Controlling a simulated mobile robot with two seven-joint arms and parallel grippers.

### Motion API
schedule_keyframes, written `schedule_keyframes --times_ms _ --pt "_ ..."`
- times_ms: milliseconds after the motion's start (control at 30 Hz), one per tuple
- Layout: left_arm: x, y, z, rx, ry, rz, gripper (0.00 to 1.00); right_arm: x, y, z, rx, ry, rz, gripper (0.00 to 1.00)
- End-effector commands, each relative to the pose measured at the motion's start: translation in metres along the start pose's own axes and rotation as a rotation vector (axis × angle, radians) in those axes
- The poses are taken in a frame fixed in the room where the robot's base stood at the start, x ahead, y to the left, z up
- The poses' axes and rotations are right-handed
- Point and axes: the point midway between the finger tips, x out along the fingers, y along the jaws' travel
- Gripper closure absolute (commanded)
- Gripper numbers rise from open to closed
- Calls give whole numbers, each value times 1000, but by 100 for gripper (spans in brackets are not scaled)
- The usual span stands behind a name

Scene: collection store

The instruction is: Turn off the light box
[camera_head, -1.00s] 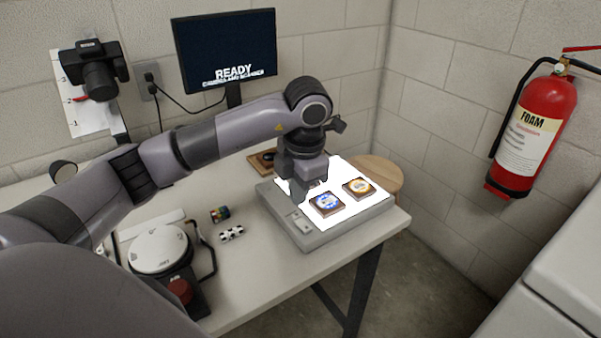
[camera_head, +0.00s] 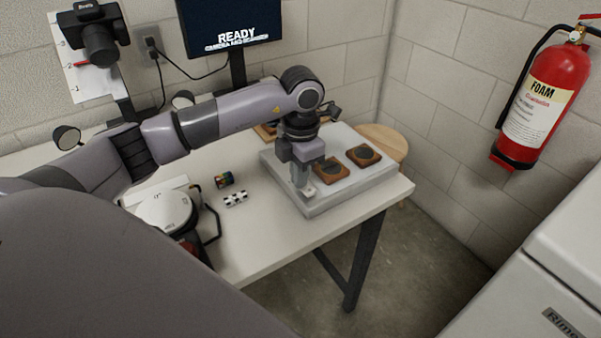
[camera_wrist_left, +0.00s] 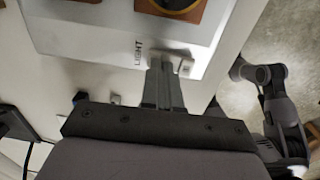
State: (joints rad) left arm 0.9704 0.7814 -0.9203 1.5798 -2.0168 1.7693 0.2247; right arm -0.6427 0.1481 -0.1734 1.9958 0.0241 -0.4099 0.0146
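The light box (camera_head: 335,197) is a flat grey-white panel on the table's right end. Its top is unlit, and two brown-framed pieces (camera_head: 331,170) (camera_head: 363,154) with dark round centres lie on it. The wrist view shows the box edge (camera_wrist_left: 95,38) with the word LIGHT and a small pale switch (camera_wrist_left: 184,66). My left gripper (camera_head: 304,190) points down at the box's front left corner. In the wrist view its fingers (camera_wrist_left: 160,70) are together, empty, right beside the switch; contact is unclear. Part of my right arm shows in the wrist view, its gripper not clearly discernible.
A monitor (camera_head: 228,25) stands behind. A wooden stool (camera_head: 385,140) and a fire extinguisher (camera_head: 540,105) are to the right.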

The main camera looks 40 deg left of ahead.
Motion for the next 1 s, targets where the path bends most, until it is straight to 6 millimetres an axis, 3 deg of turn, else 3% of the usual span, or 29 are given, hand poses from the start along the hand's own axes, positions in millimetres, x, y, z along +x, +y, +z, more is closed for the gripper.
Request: schedule_keyframes --times_ms 1000 --pt "-4 -21 1 12 -1 -1 100 -4 0 -8 3 7 2 24"
